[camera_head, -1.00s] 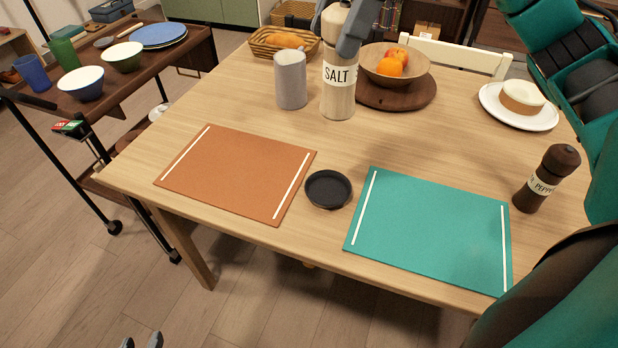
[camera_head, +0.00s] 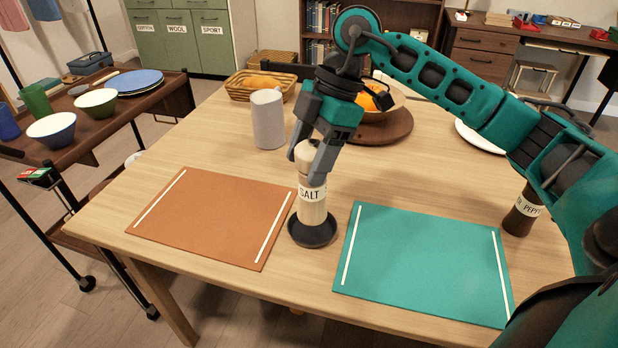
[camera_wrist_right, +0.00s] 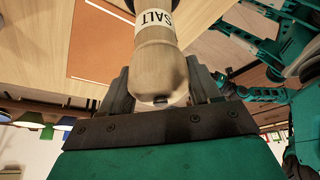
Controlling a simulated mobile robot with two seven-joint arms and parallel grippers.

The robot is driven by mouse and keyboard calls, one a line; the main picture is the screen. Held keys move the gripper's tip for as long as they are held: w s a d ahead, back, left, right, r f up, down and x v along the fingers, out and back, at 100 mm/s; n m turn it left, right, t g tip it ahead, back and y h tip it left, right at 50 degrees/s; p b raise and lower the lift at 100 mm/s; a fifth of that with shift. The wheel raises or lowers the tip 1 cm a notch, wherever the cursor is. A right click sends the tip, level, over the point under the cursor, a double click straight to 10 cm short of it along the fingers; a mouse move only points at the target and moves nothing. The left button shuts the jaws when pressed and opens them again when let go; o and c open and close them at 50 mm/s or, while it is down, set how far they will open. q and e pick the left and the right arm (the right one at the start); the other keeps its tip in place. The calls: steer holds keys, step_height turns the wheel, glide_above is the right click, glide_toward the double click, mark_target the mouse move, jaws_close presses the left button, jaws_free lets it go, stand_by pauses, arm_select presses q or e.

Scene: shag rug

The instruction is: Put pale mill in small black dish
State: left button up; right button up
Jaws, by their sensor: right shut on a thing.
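The pale mill with a SALT label (camera_head: 312,205) is upright in the head view, with its lower end at the small black dish (camera_head: 313,236). It appears to be in the dish; whether its base touches the bottom I cannot tell. My right gripper (camera_head: 312,168) is shut on the mill's upper part from above. In the right wrist view the mill (camera_wrist_right: 160,65) is between the two fingers, and a bit of the dark dish (camera_wrist_right: 125,4) shows at the top edge. The left gripper is not seen in the current views.
An orange mat (camera_head: 212,215) lies left of the dish and a teal mat (camera_head: 425,262) right of it. A dark pepper mill (camera_head: 522,212) stands at the right. A grey cup (camera_head: 268,118), a bread basket (camera_head: 252,88) and a fruit bowl on a round board (camera_head: 385,130) are behind.

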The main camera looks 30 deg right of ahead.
step_height(320, 180, down, 4)
steer(key=shift+r+b, duration=0.1)
steer(key=shift+b, duration=0.35)
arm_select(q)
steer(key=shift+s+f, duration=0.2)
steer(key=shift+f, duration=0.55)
arm_select(e)
steer(key=o, duration=1.5)
steer(key=shift+f, duration=0.2)
arm_select(q)
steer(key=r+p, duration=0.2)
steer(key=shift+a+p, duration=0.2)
steer(key=shift+p, duration=0.2)
arm_select(e)
steer(key=v, duration=1.2)
steer(key=shift+r, duration=0.2)
